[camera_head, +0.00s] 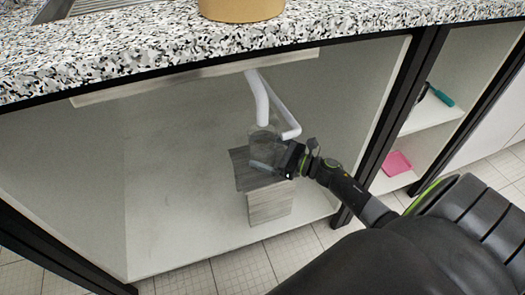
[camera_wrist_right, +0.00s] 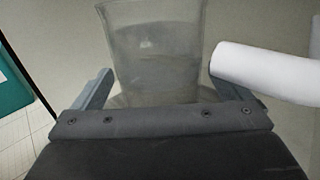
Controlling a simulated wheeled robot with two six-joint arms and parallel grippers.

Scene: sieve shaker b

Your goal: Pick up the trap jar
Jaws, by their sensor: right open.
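The trap jar (camera_head: 262,143) is a clear, greyish vessel standing upright on a grey wood-grain block under the white drain pipe. In the right wrist view the jar (camera_wrist_right: 155,45) is upright straight ahead, with its lower part partly hidden by the gripper body. My right gripper (camera_head: 278,165) is at the jar's lower part in the head view. In the wrist view its two fingers (camera_wrist_right: 168,92) are apart, one on each side of the jar's lower part. I cannot tell whether they touch it. My left gripper is not in view.
The white drain pipe (camera_head: 259,100) comes down close above the jar and bends right; it also shows in the wrist view (camera_wrist_right: 260,72). The wood-grain block (camera_head: 270,205) stands on the cabinet floor. The speckled countertop (camera_head: 150,55) overhangs. The cabinet's left side is clear.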

